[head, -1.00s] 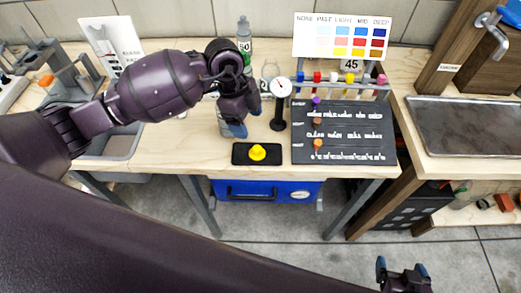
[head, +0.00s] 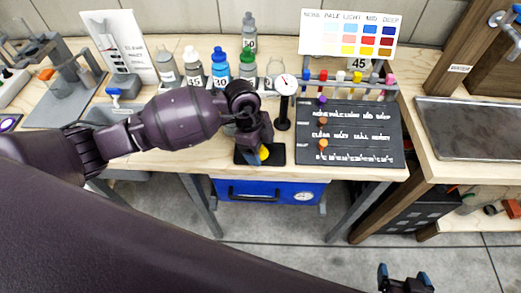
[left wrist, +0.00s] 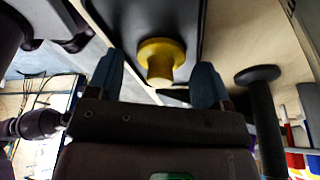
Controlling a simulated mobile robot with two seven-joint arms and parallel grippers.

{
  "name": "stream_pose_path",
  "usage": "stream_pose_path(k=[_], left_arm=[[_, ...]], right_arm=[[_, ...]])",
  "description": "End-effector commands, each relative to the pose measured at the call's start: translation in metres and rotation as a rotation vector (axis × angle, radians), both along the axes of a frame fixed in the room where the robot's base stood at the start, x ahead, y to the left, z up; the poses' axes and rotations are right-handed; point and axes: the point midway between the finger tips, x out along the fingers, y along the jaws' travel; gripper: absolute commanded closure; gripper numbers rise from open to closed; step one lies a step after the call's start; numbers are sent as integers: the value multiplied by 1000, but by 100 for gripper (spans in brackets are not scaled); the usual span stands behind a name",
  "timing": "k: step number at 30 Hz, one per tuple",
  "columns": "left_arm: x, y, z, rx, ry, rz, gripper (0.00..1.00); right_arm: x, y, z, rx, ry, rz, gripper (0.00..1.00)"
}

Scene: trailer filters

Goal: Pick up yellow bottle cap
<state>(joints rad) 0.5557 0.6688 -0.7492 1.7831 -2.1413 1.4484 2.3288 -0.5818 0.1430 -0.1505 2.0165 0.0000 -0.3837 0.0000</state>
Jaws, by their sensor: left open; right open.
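The yellow bottle cap (head: 264,153) sits on a small black tray (head: 275,160) near the front edge of the workbench. It is partly hidden behind my left gripper (head: 255,150) in the head view. In the left wrist view the cap (left wrist: 161,60) lies ahead of and between the two blue-tipped fingers of my left gripper (left wrist: 158,85). The fingers are open and the cap appears free of them. My right gripper (head: 405,278) is open and empty at the lower right of the head view, over the floor.
A gauge on a black stand (head: 284,105) is close right of my left gripper. A dark lettered board (head: 350,145) lies farther right, with a rack of colored-capped tubes (head: 345,85) behind. Several bottles (head: 220,68) stand at the back. A blue drawer unit (head: 268,190) is below.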

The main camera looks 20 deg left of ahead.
Motion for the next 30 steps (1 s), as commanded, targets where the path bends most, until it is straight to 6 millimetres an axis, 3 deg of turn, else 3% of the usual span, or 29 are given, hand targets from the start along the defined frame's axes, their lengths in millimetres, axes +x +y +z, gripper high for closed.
stream_pose_path(k=[5, 15, 26, 30], left_arm=[[0, 0, 1, 0, -1, 0, 27], [0, 0, 1, 0, -1, 0, 74], [1, 0, 2, 0, -1, -1, 76], [1, 0, 11, 1, -3, 0, 76]], right_arm=[[0, -1, 2, -2, -2, 2, 12], [-2, -2, 2, -4, 0, 1, 12], [-2, -2, 1, -3, 1, 1, 12], [-2, -1, 3, -1, -1, -2, 12]])
